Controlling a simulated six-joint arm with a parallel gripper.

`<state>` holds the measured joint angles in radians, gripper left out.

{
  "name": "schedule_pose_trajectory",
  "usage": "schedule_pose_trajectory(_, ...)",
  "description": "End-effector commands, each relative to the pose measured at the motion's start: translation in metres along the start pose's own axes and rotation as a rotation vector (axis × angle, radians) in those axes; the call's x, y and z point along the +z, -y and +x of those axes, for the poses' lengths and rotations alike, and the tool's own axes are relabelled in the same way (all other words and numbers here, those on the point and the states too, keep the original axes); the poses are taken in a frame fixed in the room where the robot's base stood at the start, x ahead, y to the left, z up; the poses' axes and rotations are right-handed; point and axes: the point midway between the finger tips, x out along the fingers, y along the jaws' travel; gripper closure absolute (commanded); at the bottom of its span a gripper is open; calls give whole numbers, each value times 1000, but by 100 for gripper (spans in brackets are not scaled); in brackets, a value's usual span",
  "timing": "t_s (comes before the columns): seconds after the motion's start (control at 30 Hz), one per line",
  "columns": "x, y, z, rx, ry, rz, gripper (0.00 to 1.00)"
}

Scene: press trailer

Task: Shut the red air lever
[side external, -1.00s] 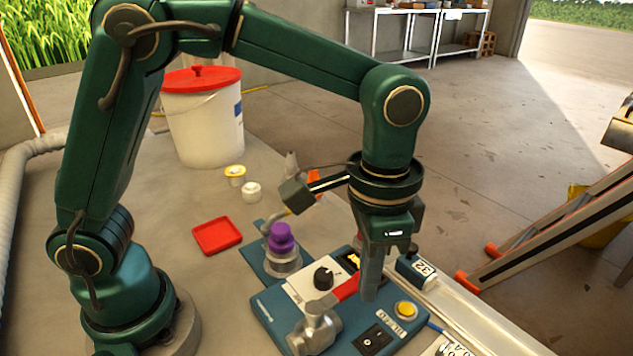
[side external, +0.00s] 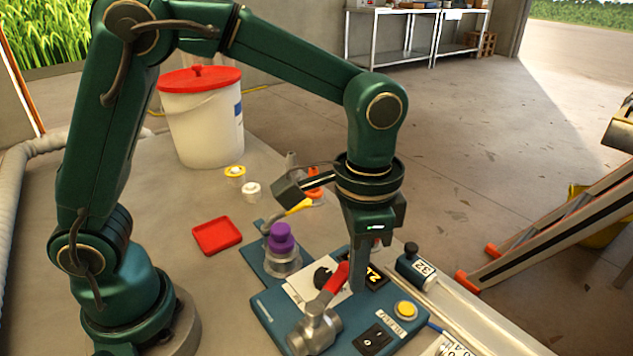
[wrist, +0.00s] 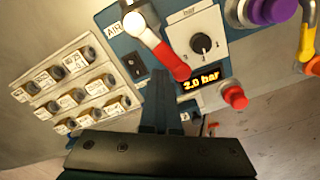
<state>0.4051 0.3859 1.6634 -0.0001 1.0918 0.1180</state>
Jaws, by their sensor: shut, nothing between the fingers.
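The red air lever (side external: 336,283) sits on a grey metal valve (side external: 314,328) at the near end of the blue control panel (side external: 270,303). In the side view it points up and away from the valve. It also shows in the wrist view (wrist: 172,62), slanting from the valve (wrist: 134,22) toward the lit display (wrist: 201,82), which reads 2.0 bar. My gripper (side external: 357,285) is shut and empty, pointing down over the panel just right of the lever. In the wrist view the fingertips (wrist: 158,88) are close beside the lever's red end; I cannot tell if they touch.
A black knob (side external: 323,278), a yellow button (side external: 405,310) and a black switch (side external: 375,340) are on the panel. A purple-capped fitting (side external: 281,240) stands behind it. A red tray (side external: 217,236) and a white bucket (side external: 203,125) are farther back.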

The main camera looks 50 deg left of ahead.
Motion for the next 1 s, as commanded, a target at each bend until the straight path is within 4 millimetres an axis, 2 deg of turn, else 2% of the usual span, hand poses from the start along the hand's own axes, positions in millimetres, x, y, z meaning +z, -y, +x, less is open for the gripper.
schedule_pose_trajectory(0.23, 2, 2, 0, -1, 0, 0, 100)
schedule_pose_trajectory(0.53, 15, 18, 0, -1, 0, -2, 100)
schedule_pose_trajectory(0.83, 16, 18, 0, -1, 1, 1, 100)
schedule_pose_trajectory(1.0, 26, 24, 0, 0, 2, -2, 100)
